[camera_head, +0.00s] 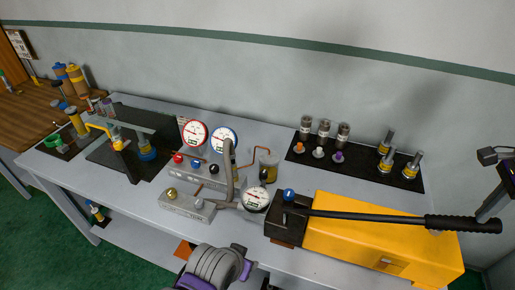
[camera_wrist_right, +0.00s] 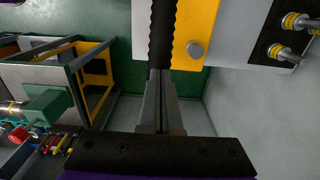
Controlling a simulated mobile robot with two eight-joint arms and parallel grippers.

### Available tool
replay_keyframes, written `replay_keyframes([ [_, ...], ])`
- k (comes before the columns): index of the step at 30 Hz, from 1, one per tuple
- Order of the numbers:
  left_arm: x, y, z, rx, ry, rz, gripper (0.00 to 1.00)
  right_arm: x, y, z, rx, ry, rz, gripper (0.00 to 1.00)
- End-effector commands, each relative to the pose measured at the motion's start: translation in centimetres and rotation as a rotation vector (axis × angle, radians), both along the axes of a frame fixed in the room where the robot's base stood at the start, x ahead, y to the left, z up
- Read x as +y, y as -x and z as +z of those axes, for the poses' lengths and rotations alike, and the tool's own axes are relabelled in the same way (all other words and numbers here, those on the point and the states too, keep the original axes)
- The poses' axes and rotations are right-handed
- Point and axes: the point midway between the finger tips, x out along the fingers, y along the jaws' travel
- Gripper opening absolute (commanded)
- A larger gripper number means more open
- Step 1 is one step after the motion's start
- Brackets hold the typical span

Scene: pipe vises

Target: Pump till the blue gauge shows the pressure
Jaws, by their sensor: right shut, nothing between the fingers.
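The blue-rimmed gauge (camera_head: 224,139) stands at the back of a grey valve block, right of a red-rimmed gauge (camera_head: 195,135); its reading is too small to tell. The yellow hand pump (camera_head: 375,238) lies at the front right of the table. Its long black lever (camera_head: 370,216) lies low along the top, with a ridged grip (camera_head: 462,223) at the right. My right gripper (camera_head: 482,214) is shut at the grip's outer end. In the right wrist view the shut fingers (camera_wrist_right: 160,75) point at the ridged grip (camera_wrist_right: 163,30); contact is unclear.
A third gauge (camera_head: 256,198) stands left of the pump, near a blue knob (camera_head: 289,195). The valve block carries red, blue and dark knobs. A black mat (camera_head: 300,158) with jars and fittings lies behind the pump. A vise (camera_head: 125,150) stands at left.

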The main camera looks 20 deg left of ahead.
Motion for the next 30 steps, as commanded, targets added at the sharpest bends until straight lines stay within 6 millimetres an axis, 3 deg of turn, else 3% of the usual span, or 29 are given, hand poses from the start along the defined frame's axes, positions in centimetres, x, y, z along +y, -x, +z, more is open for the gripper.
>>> replay_keyframes([
  [12, 0.0, 1.0, -2.2, 0.018, 0.000, 0.000, 0.50, -0.9, -0.1, -3.9, 0.002, -0.001, 0.000, 0.00],
  [24, 0.0, 1.0, -2.3, 0.019, 0.000, 0.000, 0.50, -1.0, -0.1, -4.2, 0.001, -0.001, 0.000, 0.00],
  [30, 0.0, 1.3, -3.0, 0.024, 0.000, 0.000, 0.50, -1.2, -0.1, -5.4, 0.002, -0.001, 0.000, 0.00],
])
